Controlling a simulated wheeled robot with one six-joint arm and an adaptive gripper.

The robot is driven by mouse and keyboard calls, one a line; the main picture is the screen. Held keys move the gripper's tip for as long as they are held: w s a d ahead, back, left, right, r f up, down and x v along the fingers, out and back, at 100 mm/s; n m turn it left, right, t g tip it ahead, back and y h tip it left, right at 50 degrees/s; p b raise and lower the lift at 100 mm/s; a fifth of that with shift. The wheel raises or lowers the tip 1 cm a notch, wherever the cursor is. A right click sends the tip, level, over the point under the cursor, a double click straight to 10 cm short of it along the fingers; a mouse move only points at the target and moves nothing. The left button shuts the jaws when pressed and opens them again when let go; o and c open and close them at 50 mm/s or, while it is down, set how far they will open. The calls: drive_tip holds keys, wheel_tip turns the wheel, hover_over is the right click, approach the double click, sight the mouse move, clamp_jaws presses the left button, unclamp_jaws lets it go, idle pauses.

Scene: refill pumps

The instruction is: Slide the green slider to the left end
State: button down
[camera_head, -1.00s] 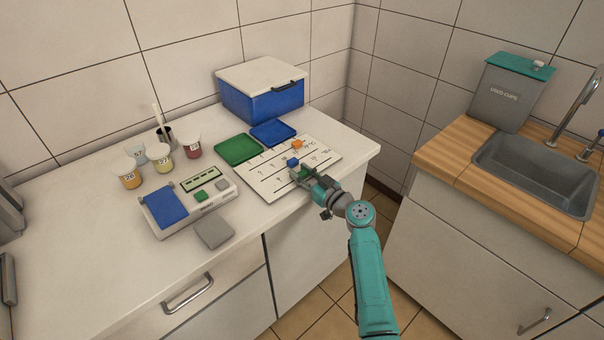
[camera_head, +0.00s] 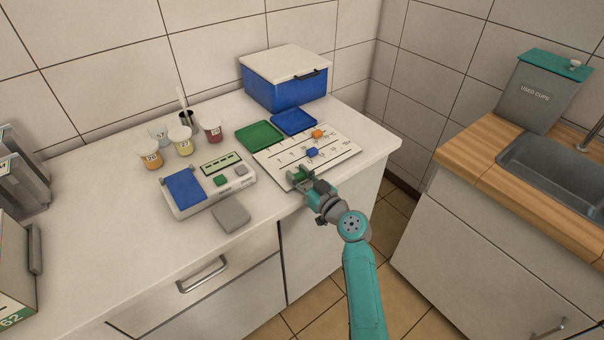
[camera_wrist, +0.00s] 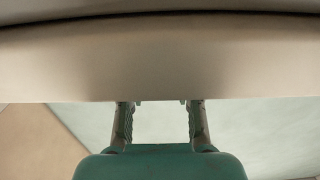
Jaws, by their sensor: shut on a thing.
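The white slider board (camera_head: 345,148) lies on the counter near its front edge. The green slider (camera_head: 301,174) sits on the row nearest me, close to the left end of the board, and is partly hidden by my gripper. My gripper (camera_head: 303,180) reaches in from the front right and is shut on the green slider. The wrist view shows its two fingers (camera_wrist: 159,122) with a gap between them; the slider cannot be made out there. A blue slider (camera_head: 312,152) and an orange slider (camera_head: 318,134) sit on the rows behind.
A green tray (camera_head: 259,135) and a blue tray (camera_head: 294,121) lie behind the board. To the left are a device with a blue plate (camera_head: 186,187), a grey square (camera_head: 231,215) and several cups (camera_head: 212,130). A blue box (camera_head: 285,88) stands at the back.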

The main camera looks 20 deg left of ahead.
drive_tip(key=c, duration=0.8)
unclamp_jaws()
drive_tip(key=shift+s+a, duration=0.2)
drive_tip(key=shift+s, duration=0.05)
drive_tip(key=shift+o, duration=0.2)
drive_tip(key=shift+d, duration=0.25)
drive_tip(key=v, duration=1.1)
drive_tip(key=shift+s+d, duration=0.15)
drive_tip(key=shift+s, duration=0.15)
